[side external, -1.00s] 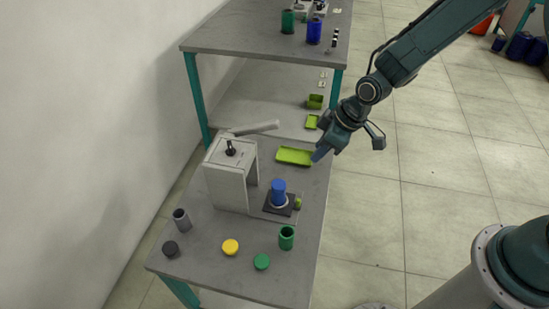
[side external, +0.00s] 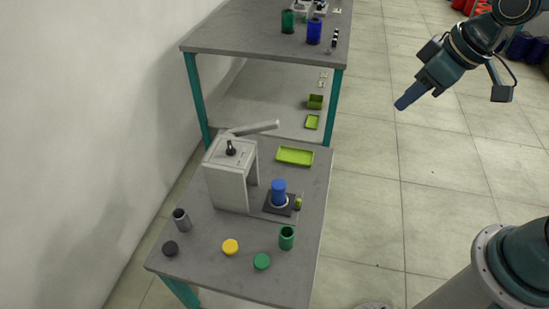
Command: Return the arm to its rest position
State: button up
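My gripper (side external: 408,100) hangs over the open floor, right of the work table and clear of it. Its blue fingers point down and left. They look close together, but I cannot tell whether they are open or shut, and nothing is visible in them. My arm reaches in from the upper right. On the table (side external: 215,270) a blue bobbin (side external: 279,187) stands upright on a dark base plate beside the grey winder frame (side external: 230,180).
A green tray (side external: 295,155) lies empty at the table's back. A green cup (side external: 287,237), grey cup (side external: 181,219) and yellow (side external: 230,247), green (side external: 261,261) and black (side external: 170,248) caps lie in front. A second table (side external: 240,38) stands behind.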

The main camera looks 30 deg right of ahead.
jog(key=s+d+r+m, duration=0.1)
jog(key=s+d+r, duration=0.1)
jog(key=s, duration=0.4)
jog(key=s+d+r+m+h, duration=0.1)
jog(key=s+d+r+m, duration=0.1)
jog(key=s, duration=0.5)
jog(key=shift+s+r+m+t, duration=0.25)
jog(key=shift+m+t, duration=0.05)
jog(key=shift+t, duration=0.1)
